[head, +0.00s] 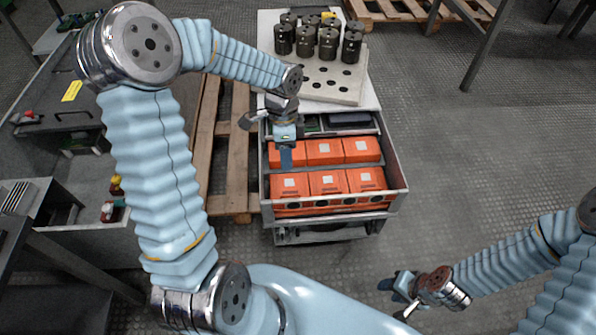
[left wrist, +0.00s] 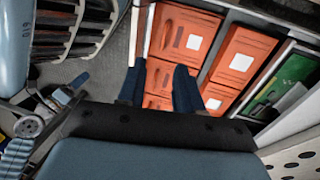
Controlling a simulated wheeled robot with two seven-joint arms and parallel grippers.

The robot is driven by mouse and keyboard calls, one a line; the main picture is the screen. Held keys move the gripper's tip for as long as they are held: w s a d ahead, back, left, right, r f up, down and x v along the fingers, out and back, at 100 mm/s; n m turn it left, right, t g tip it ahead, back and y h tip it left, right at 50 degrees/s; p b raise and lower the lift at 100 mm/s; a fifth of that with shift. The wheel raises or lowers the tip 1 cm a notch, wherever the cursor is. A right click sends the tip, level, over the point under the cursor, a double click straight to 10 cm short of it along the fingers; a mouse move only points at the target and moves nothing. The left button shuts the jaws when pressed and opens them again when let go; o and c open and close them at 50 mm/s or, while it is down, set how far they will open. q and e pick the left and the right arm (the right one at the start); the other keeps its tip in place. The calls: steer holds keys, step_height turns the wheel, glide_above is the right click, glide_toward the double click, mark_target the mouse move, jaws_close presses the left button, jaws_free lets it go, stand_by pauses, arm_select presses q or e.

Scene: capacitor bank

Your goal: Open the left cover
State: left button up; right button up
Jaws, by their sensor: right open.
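Several orange boxes with white labels sit in two rows in an open-topped tray (head: 398,195) on a cart. I cannot tell for sure which part is the left cover; the leftmost orange boxes are the back-row one (head: 273,153) and the front-row one (head: 290,185). My left gripper (head: 286,165) points down over the back-left box and hides part of it. In the left wrist view its two blue fingers (left wrist: 161,68) are apart, with orange box surface (left wrist: 183,40) showing between and beyond them. Contact is unclear. My right gripper (head: 400,288) is open and empty over the floor at lower right.
Dark cylinders (head: 328,40) stand on a holed plate (head: 345,95) behind the tray. A compartment with a green board (left wrist: 290,82) lies beside the boxes. A wooden pallet (head: 235,150) and a grey workbench (head: 60,175) are at left.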

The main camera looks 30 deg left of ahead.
arm_select(q)
steer(key=b, duration=0.1)
glide_above(289, 189)
steer(key=s+d, duration=0.2)
steer(key=s, duration=0.1)
step_height(289, 189, down, 13)
steer(key=shift+s+a+f, duration=0.1)
steer(key=shift+a, duration=0.05)
jaws_close()
stand_by(1.2)
